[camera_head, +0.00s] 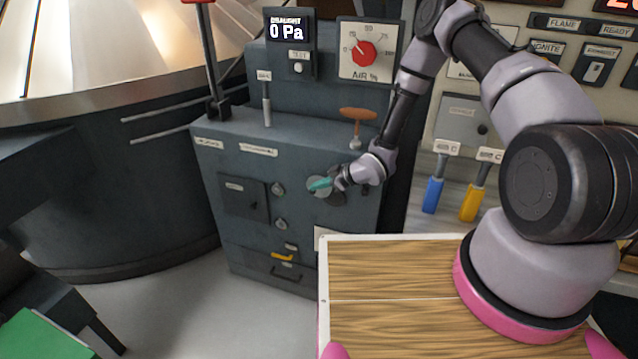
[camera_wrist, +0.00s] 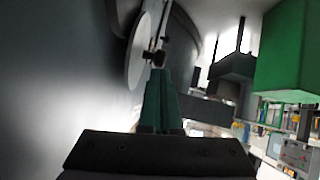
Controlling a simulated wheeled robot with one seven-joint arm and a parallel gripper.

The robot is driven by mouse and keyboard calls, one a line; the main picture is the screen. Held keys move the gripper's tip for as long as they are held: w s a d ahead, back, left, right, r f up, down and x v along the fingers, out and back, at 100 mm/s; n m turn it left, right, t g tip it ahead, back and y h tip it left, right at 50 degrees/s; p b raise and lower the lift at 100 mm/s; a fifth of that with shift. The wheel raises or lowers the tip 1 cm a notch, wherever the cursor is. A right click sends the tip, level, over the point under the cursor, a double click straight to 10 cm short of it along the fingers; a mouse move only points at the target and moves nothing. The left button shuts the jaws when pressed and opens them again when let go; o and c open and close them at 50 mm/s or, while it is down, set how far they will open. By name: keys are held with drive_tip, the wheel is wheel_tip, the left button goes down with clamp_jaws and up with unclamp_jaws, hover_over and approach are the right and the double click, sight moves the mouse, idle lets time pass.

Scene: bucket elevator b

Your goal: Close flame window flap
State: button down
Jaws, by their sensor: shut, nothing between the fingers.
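A round, light-grey disc (camera_head: 327,194), which looks like the flame window flap, is on the right side of the grey cabinet's front. My gripper (camera_head: 314,184) has its teal fingers in front of the disc and partly hides it. In the wrist view, the disc (camera_wrist: 136,62) shows at a steep angle beside the cabinet front, with a small dark knob-like fitting (camera_wrist: 154,57) close to it. The shut fingertips (camera_wrist: 159,74) are just below that fitting; I cannot tell whether they touch it. How far the flap stands open is unclear.
The grey cabinet (camera_head: 240,150) also has a small square door (camera_head: 245,198), round knobs and a yellow handle (camera_head: 282,256). An orange T-handle (camera_head: 358,114) stands on its top near my arm. A wooden-topped surface (camera_head: 390,270) is in front.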

sight(319, 196)
drive_tip(key=shift+a+f+h, duration=0.1)
drive_tip(key=shift+f+h, duration=0.15)
drive_tip(key=shift+h, duration=0.45)
drive_tip(key=h, duration=0.1)
drive_tip(key=f+g+h, duration=0.1)
drive_tip(key=shift+a+g+h, duration=0.2)
drive_tip(key=shift+g+h, duration=0.1)
drive_tip(key=shift+h, duration=0.1)
drive_tip(key=h, duration=0.1)
drive_tip(key=f+g+h, duration=0.1)
drive_tip(key=shift+d+f+h, duration=0.15)
drive_tip(key=shift+d+h, duration=0.05)
drive_tip(key=shift+h, duration=0.2)
drive_tip(key=shift+f+n+g+h, duration=0.3)
drive_tip(key=shift+g+h, duration=0.1)
drive_tip(key=shift+h, duration=0.8)
drive_tip(key=shift+s+d+f, duration=0.1)
drive_tip(key=shift+d+f, duration=0.1)
drive_tip(key=shift+d, duration=0.1)
drive_tip(key=shift+s+f+h, duration=0.1)
drive_tip(key=shift+f+h, duration=0.2)
drive_tip(key=shift+h, duration=0.4)
drive_tip(key=shift+d+f+g+h, duration=0.4)
drive_tip(key=shift+d+g+h, duration=0.15)
drive_tip(key=shift+h, duration=0.25)
drive_tip(key=shift+s, duration=0.1)
